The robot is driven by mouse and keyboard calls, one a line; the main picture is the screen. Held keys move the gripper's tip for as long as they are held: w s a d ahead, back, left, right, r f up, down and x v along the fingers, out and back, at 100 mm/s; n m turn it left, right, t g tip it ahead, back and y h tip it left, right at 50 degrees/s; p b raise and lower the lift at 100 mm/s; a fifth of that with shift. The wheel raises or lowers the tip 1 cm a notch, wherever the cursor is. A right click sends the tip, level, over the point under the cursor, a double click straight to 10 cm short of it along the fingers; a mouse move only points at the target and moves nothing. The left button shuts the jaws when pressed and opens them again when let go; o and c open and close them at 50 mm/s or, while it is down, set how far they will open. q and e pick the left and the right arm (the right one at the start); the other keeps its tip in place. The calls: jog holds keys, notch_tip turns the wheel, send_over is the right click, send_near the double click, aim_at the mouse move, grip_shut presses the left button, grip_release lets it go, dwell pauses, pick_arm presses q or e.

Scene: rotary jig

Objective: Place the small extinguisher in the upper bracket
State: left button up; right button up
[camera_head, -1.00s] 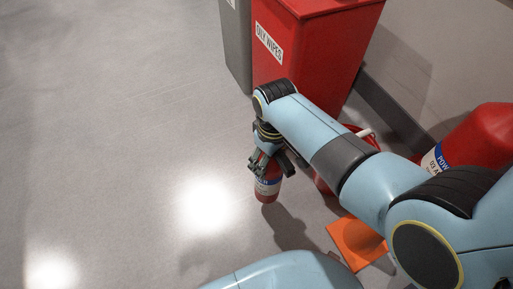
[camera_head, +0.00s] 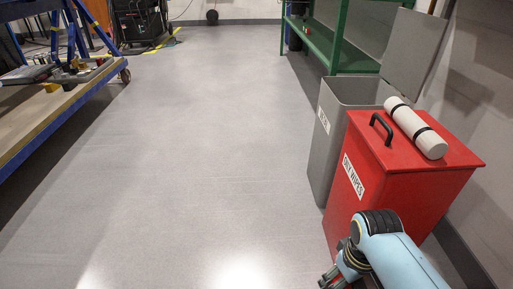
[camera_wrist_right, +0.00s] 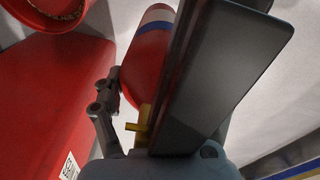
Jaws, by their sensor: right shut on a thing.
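The small extinguisher (camera_wrist_right: 144,62) is red with a white and blue label band and a yellow part near its top end, seen in the right wrist view. My right gripper (camera_wrist_right: 150,95) is shut on it, with a dark finger covering its right side. In the head view only part of my right gripper (camera_head: 331,279) shows at the bottom edge, and the extinguisher is out of the picture. My left gripper is not in view. I see no upper bracket in either view.
A red wipes bin (camera_head: 392,158) with a white roll (camera_head: 416,127) on its lid stands beside my right arm. A grey bin (camera_head: 352,95) and green shelving (camera_head: 335,45) stand behind it. A blue-edged bench (camera_head: 62,104) is at left. The middle floor is clear.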

jog(key=shift+t, duration=0.3)
jog(key=r+p, duration=0.1)
jog(key=r, duration=0.2)
jog(key=w+r+p, duration=0.1)
jog(key=r+p, duration=0.1)
jog(key=r, duration=0.1)
jog(key=w+r+p, duration=0.1)
jog(key=r+p, duration=0.1)
jog(key=r, duration=0.1)
jog(key=shift+w, duration=0.2)
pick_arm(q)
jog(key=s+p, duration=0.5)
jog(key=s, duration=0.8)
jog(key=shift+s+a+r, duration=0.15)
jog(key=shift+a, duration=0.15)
pick_arm(e)
notch_tip(320, 180, up, 6)
jog(key=w, duration=0.1)
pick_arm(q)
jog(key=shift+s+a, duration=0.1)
pick_arm(e)
jog(key=shift+a, duration=0.1)
